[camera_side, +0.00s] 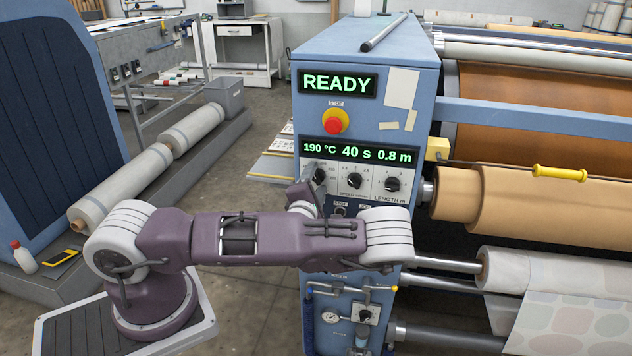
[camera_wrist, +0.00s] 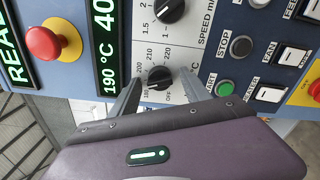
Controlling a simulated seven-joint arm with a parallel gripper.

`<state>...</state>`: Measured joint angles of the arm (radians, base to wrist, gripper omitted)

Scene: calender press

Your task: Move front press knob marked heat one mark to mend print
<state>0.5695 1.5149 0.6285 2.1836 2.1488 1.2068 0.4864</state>
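The heat knob (camera_wrist: 160,77) is a black dial with a pale pointer line, ringed by marks including 200, 210, 220 and OFF. In the side view the heat knob (camera_side: 319,175) is the leftmost of three on the blue press front, partly hidden by my gripper. My gripper (camera_wrist: 160,73) is open, one finger on each side of the heat knob. A small gap seems to show at each side; contact cannot be told. The display (camera_side: 358,152) reads 190 °C, 40 s, 0.8 m. The printed cloth (camera_side: 572,322) shows pale, faded shapes.
The speed knob (camera_side: 354,180) and length knob (camera_side: 392,184) sit right of heat. A red stop button (camera_side: 335,122) is above. The green button (camera_wrist: 224,88), black stop button (camera_wrist: 241,46) and heater switch (camera_wrist: 270,94) lie close to my gripper.

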